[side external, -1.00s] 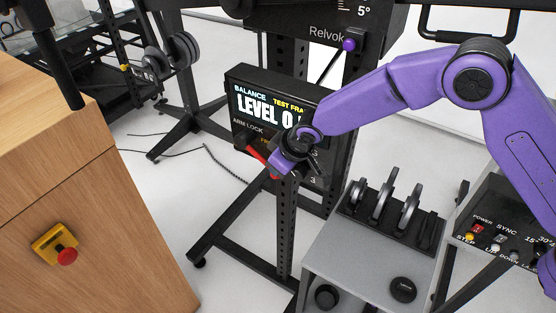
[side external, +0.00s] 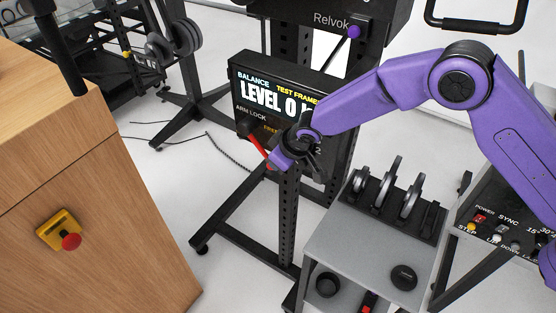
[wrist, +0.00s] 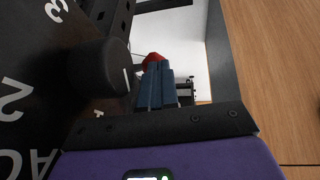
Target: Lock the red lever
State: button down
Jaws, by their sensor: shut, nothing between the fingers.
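The red lever (side external: 257,146) is on the dark panel, below the "ARM LOCK" label, and slopes down to the right. Its lower end is close to or behind my gripper's purple hand in the side view, so contact there cannot be told. My gripper (wrist: 154,78) is shut and empty in the wrist view. The red lever's end (wrist: 153,59) shows just beyond the fingertips, partly covered by them. Whether they touch is unclear.
A black knob (wrist: 105,66) with numbers around it stands close left of the fingers in the wrist view. The lit screen (side external: 275,97) is above the lever. A wooden cabinet (side external: 110,190) stands at left, a grey weight stand (side external: 355,245) at lower right.

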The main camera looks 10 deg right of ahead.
jog(key=shift+d, duration=0.1)
jog(key=s+f+v, duration=0.1)
jog(key=s+v, duration=0.1)
jog(key=v, duration=1.1)
jog(key=shift+r, duration=0.25)
jog(key=shift+h, duration=0.4)
jog(key=shift+w+a+r, duration=1.15)
jog(key=shift+a+r, duration=0.05)
jog(key=shift+r, duration=0.05)
